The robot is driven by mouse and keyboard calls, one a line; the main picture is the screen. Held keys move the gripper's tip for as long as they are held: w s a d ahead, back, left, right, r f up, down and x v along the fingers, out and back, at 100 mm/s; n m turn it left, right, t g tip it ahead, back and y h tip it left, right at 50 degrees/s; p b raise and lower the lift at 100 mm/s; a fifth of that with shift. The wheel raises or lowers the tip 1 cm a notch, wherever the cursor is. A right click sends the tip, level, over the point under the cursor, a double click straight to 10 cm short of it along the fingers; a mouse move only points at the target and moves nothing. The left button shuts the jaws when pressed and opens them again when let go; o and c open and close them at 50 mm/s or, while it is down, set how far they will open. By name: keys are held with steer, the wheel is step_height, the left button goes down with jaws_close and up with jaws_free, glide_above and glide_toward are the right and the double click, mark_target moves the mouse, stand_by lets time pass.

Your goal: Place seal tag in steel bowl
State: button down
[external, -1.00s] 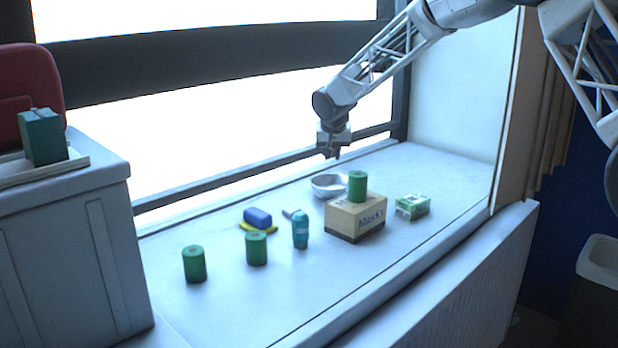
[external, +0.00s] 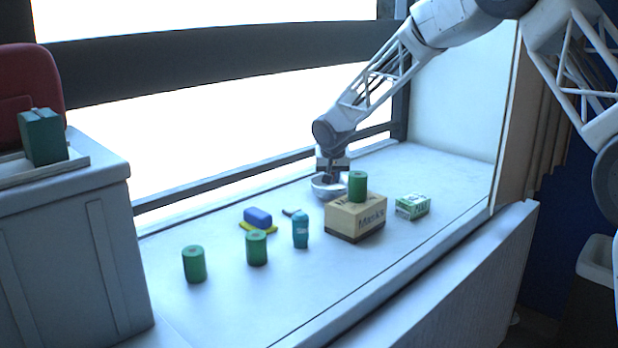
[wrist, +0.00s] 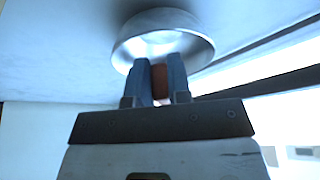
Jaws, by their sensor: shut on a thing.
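The steel bowl (external: 320,188) stands on the white counter, behind and left of the cardboard box. It fills the top middle of the wrist view (wrist: 190,45). My gripper (external: 333,176) points down at the bowl, its fingers low over the opening. In the wrist view my gripper (wrist: 160,78) is shut on a small reddish-brown piece, which I take for the seal tag (wrist: 160,76). The tag overlaps the near part of the bowl there. Whether it touches the bowl is hidden. The tag cannot be made out in the external view.
A cardboard box (external: 355,219) with a green cylinder (external: 358,186) on it stands close to the bowl. A small green-white box (external: 412,206), a teal bottle (external: 300,231), a blue item (external: 257,216) and two green cylinders (external: 194,264) are around it. The window lies behind.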

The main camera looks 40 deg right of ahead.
steer(key=shift+f, duration=0.5)
steer(key=c, duration=1)
jaws_free()
steer(key=shift+r, duration=3.5)
